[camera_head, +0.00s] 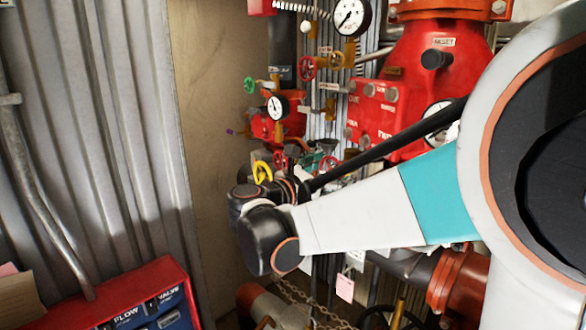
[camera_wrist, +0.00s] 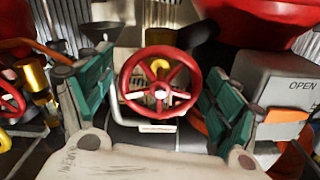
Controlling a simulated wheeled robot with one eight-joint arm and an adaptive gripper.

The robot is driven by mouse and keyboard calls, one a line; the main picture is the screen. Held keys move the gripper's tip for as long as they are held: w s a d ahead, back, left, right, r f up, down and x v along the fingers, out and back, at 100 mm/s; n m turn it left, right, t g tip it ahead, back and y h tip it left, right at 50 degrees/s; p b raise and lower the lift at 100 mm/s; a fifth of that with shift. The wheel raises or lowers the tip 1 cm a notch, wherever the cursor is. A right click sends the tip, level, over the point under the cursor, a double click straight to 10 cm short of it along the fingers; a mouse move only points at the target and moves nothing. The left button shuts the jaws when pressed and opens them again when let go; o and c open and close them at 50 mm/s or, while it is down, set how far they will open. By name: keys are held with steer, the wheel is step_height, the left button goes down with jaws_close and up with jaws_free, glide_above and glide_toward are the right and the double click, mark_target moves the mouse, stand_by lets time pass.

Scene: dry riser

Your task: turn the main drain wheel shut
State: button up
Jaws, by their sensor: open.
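A red spoked handwheel (camera_wrist: 124,90) fills the middle of the wrist view, facing the camera. It stands between the two green fingers of my gripper (camera_wrist: 160,76), which are spread apart with one on each side. I see gaps between the rim and both fingers; I cannot tell whether the wheel lies ahead of the tips or between them. A pale label under the wheel is too small to read, so its name is not confirmed. In the head view my gripper (camera_head: 312,161) is mostly hidden behind my arm, near the riser's lower pipework.
A grey box marked OPEN (camera_wrist: 282,95) stands close on the right in the wrist view. A red riser valve body (camera_head: 440,65) rises behind my arm. A blue-fronted red case (camera_head: 150,295) is at lower left.

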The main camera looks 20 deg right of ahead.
steer(key=c, duration=1.1)
